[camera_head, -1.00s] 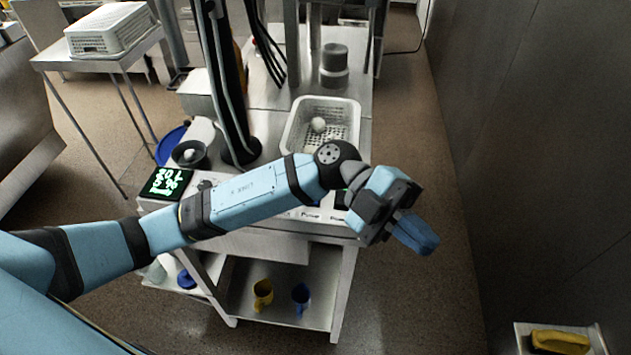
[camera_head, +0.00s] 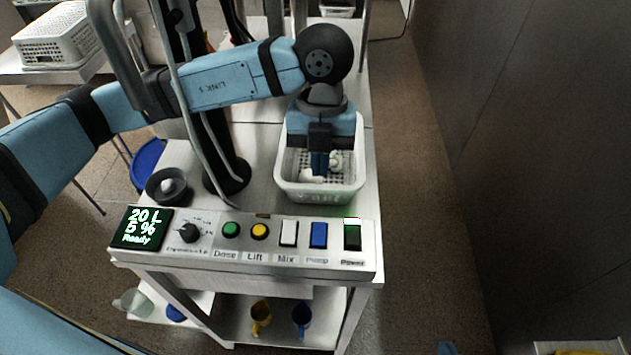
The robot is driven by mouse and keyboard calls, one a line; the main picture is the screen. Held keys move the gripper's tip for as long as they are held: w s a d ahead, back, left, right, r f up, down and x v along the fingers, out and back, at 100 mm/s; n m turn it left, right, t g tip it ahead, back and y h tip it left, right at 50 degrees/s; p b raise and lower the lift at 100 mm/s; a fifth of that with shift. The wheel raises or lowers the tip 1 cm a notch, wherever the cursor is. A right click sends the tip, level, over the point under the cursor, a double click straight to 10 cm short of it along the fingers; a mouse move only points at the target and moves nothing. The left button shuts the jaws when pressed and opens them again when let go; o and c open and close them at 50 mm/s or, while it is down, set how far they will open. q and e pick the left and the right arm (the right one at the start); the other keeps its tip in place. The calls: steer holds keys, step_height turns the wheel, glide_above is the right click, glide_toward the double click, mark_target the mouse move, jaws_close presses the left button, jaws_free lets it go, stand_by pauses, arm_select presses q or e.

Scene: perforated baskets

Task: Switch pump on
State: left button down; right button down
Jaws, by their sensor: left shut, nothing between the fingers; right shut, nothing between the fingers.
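The pump switch (camera_head: 319,236) is a blue rocker labelled "Pump" on the front control panel (camera_head: 210,258), between a white rocker and a dark one. Which way it is tipped is hard to tell. My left gripper (camera_head: 320,172) points down, shut and empty, behind the panel and over the white perforated basket (camera_head: 281,182). It is apart from the pump switch. Only a small blue tip of my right gripper (camera_head: 447,348) shows at the bottom edge; it is shut, and the rest is out of frame.
White objects lie in the basket.

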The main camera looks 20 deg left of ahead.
arm_select(q)
glide_above(319, 229)
steer(key=w+x, duration=0.1)
steer(key=x, duration=0.3)
step_height(319, 229, down, 8)
steer(key=shift+w+a+r+p, duration=0.1)
steer(key=shift+a+r+p, duration=0.1)
steer(key=shift+p, duration=0.85)
steer(key=shift+w+f, duration=0.1)
steer(key=shift+f, duration=0.6)
